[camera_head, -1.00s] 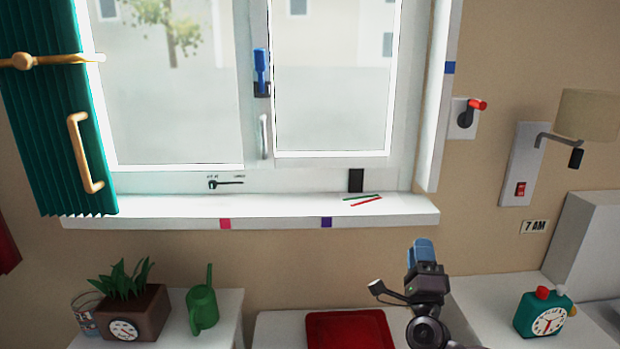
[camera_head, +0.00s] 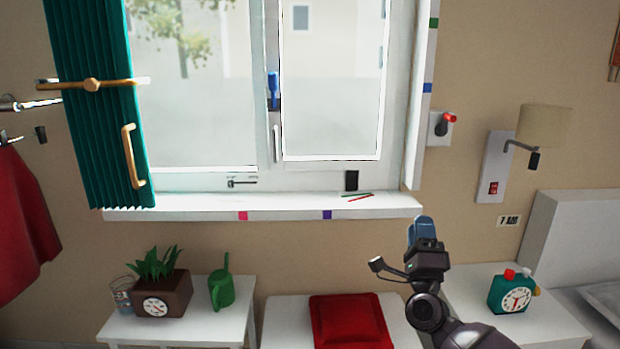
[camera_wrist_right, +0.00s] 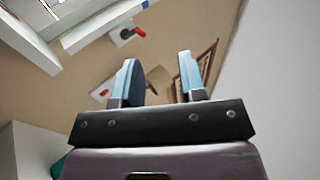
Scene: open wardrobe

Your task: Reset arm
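My right gripper (camera_head: 421,228) is raised in front of the wall below the right end of the window sill, seen from the side in the head view. In the right wrist view its two blue fingers (camera_wrist_right: 160,82) stand apart with nothing between them. Its arm comes in from the lower right. My left gripper is in neither view.
The window sill (camera_head: 280,203) is above and left of my right gripper. A red cushion (camera_head: 348,322), a white table with a planter (camera_head: 163,293) and watering can (camera_head: 222,288), and a table with a green clock (camera_head: 509,294) stand below. A lamp (camera_head: 545,128) is on the wall.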

